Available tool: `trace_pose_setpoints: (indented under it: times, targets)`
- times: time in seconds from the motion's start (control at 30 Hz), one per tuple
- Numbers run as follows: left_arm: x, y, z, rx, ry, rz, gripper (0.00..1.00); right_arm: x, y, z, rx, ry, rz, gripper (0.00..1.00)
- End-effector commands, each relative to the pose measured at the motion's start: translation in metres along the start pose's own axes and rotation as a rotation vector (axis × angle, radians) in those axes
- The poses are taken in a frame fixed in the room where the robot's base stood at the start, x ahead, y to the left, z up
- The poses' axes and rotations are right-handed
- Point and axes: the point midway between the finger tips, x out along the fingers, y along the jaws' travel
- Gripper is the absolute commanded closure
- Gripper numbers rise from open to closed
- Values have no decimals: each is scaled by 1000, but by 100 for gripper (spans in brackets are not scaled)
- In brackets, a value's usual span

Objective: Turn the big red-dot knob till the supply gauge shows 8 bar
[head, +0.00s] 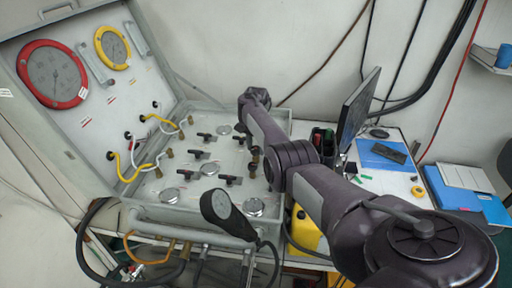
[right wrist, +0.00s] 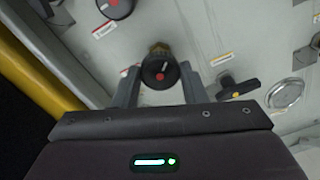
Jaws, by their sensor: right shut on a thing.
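In the right wrist view, a black knob with a red dot (right wrist: 160,73) sits between the two fingers of my right gripper (right wrist: 160,80), which is shut on it. The knob is on a brass stem on the pale panel. A second black red-dot knob (right wrist: 116,7) is cut off at the top edge. In the head view, my right arm reaches over the panel and hides most of the gripper and the held knob. A large red-rimmed gauge (head: 54,75) and a smaller yellow-rimmed gauge (head: 113,48) are in the raised lid. Their readings are too small to tell. My left gripper is not in view.
The panel (head: 145,195) carries several black valve handles and small round gauges. A black handset-like piece (head: 222,212) stands at its front edge. Yellow and white hoses (head: 118,165) cross the left side. A monitor (head: 357,110) and blue folders (head: 455,190) are to the right.

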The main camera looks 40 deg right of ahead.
Motion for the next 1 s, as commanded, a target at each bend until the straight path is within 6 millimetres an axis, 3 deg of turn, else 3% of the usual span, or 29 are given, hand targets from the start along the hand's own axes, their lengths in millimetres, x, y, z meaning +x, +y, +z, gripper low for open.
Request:
trace_pose_setpoints:
  times: [0.6, 1.0]
  targets:
    - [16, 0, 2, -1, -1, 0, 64, -1, 0, -1, 533, 6, -4, 84]
    - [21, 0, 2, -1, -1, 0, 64, -2, 0, -1, 687, 7, -5, 84]
